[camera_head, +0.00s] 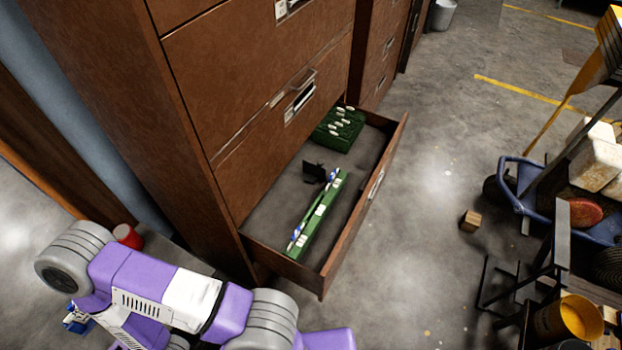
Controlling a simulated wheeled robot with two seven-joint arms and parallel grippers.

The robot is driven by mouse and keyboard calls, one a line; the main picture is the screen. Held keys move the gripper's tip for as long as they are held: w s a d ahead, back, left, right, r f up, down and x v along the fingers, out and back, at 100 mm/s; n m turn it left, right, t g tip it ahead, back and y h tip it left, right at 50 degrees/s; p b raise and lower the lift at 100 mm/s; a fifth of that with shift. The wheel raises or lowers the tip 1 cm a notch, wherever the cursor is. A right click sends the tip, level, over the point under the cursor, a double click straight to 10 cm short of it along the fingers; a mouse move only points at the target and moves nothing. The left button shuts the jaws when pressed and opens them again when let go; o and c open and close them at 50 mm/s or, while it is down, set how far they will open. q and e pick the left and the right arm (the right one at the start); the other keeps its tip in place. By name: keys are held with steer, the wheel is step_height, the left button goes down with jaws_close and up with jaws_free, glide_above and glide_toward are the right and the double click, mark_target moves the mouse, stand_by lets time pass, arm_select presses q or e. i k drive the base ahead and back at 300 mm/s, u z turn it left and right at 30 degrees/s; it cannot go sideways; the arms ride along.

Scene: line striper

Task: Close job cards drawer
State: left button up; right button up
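The open drawer (368,203) is the bottom one of a brown wooden filing cabinet (184,130). It is pulled out to the right, with a label holder and handle on its front. Inside lie green card holders with white tabs, one (338,130) at the far end and one long one (318,215) nearer. A small black piece (314,172) and blue-and-white pen-like items are in it too. My purple and grey left arm crosses the lower left, near the drawer's near corner, not visibly touching it. Neither gripper's fingers can be made out.
A blue wheelbarrow (529,200) with a sack and a red item stands at right. A small wooden block (471,220) lies on the floor. A yellow bucket (569,318) and black metal frame are lower right. A red can (127,236) is at left.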

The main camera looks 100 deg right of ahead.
mark_target(363, 144)
steer(key=u, duration=0.05)
steer(key=k, duration=0.4)
steer(key=z, duration=3.7)
steer(key=k, duration=0.4)
steer(key=z, duration=0.8)
steer(key=i, duration=0.55)
steer(key=u, duration=1.9)
